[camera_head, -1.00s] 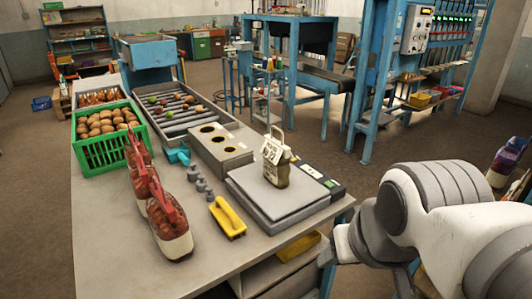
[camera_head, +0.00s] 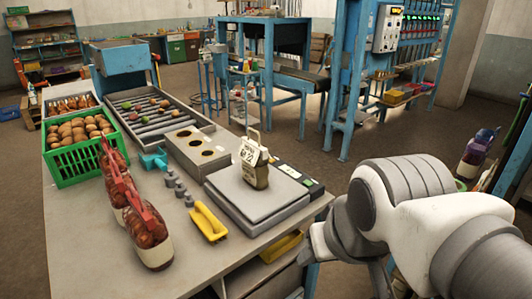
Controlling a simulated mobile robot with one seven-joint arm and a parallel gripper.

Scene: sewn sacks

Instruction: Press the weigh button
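A flat grey scale (camera_head: 275,211) sits at the right end of the workbench. A small sack with a white label (camera_head: 254,170) stands upright on its plate. A dark strip with a light label and a greenish display (camera_head: 290,172) runs along the scale's back right edge; the weigh button is too small to pick out there. My white and grey arm reaches in from the lower right. Its front end (camera_head: 320,243) is beside the bench's right edge, lower in the picture than the scale and apart from it. The fingers cannot be made out.
Red net sacks (camera_head: 150,238) stand at the bench's front left, with a yellow-handled tool (camera_head: 209,222) and small grey weights (camera_head: 180,188) near the scale. A green crate (camera_head: 82,168) of brown produce and a grey block with round holes (camera_head: 195,150) stand behind.

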